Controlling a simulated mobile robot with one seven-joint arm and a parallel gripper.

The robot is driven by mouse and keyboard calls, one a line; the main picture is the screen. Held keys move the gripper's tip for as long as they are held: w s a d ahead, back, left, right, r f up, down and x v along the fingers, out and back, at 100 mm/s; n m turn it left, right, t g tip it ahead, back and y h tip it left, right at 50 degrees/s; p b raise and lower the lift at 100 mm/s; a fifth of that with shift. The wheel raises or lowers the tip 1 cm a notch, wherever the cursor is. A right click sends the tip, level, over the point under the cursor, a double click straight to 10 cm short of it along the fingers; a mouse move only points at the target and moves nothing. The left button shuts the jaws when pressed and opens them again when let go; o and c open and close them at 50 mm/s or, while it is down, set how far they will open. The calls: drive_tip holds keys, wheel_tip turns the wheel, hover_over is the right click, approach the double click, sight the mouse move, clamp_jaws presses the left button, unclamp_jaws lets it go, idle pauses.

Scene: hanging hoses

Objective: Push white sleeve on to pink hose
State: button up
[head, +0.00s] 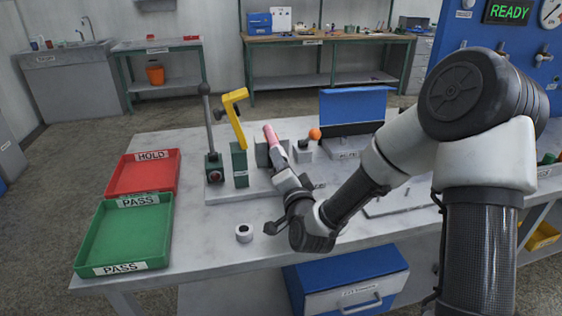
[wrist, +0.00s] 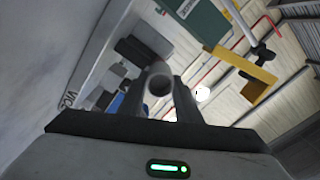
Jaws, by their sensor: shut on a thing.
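The pink hose (head: 270,134) shows in the head view as a short tilted tube above the bench, just beyond the end of my gripper (head: 279,158). In the wrist view my gripper (wrist: 168,98) is shut on a pale round tube, seemingly the white sleeve (wrist: 148,86), with its open end facing the camera. I cannot make out pink in the wrist view. The fingers hide much of the join, so I cannot tell how far sleeve and hose overlap. A short white ring (head: 244,232) with a dark hole stands on the bench, apart from my gripper.
A green PASS tray (head: 165,238) and a red HOLD tray (head: 170,176) sit at the bench's left. A yellow-handled clamp (head: 235,108), a dark lever (head: 206,120) and an orange-knobbed lever (head: 314,134) stand near the hose. The front bench area is mostly clear.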

drive_tip(key=shift+v, duration=1.6)
